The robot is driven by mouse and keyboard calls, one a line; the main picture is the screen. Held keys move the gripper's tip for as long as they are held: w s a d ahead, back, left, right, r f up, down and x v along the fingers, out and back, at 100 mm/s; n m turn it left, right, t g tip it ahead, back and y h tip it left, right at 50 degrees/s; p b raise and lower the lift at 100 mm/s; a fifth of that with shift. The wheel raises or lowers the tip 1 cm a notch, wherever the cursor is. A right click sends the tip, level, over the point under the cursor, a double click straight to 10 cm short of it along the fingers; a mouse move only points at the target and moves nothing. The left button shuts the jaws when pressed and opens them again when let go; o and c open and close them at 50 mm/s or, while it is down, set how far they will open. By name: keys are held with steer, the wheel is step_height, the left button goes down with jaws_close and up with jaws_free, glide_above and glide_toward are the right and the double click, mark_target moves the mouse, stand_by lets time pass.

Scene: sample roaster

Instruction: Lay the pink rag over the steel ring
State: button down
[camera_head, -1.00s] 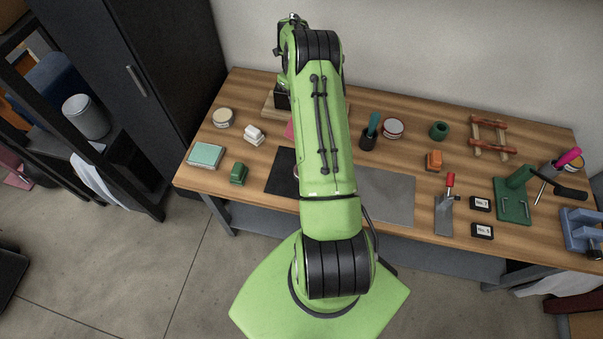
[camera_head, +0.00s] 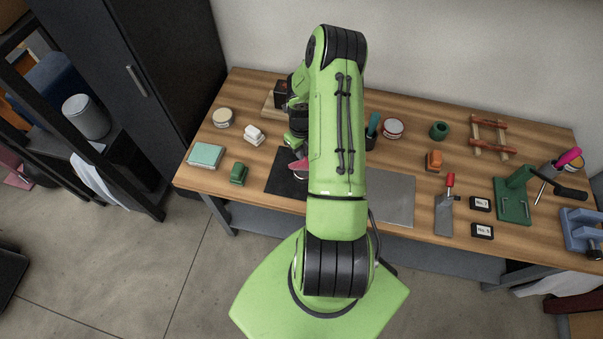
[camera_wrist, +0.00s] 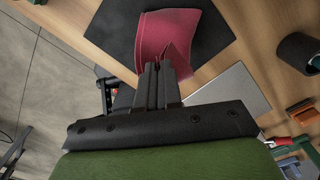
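The pink rag (camera_head: 299,165) shows just left of my arm in the head view, over the black mat (camera_head: 283,183). In the wrist view the rag (camera_wrist: 172,38) spreads beyond my fingertips, with a fold toward them. My gripper (camera_wrist: 162,70) has its two fingers close together on the rag's near edge. In the head view my arm hides most of the gripper. The steel ring cannot be made out clearly in either view; the rag or my arm may cover it. I cannot tell whether the rag touches anything beneath it.
A grey plate (camera_head: 390,195) lies right of the black mat. A dark cup (camera_wrist: 298,52) stands at right in the wrist view.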

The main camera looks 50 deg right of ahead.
steer(key=s+a+f, duration=0.1)
steer(key=s+f, duration=0.1)
steer(key=s+a+f, duration=0.4)
steer(key=f, duration=0.1)
steer(key=shift+s+a, duration=0.1)
steer(key=shift+s, duration=0.3)
steer(key=c, duration=0.9)
jaws_free()
steer(key=s+r+p, duration=0.1)
steer(key=r+p, duration=0.1)
steer(key=r, duration=0.1)
steer(key=s+a+r+p, duration=0.1)
steer(key=r+p, duration=0.2)
steer(key=s+a+r+p, duration=0.1)
steer(key=r+p, duration=0.1)
steer(key=r, duration=0.2)
steer(key=shift+s+a+r, duration=0.1)
steer(key=shift+s+a, duration=0.05)
steer(key=shift+a, duration=0.1)
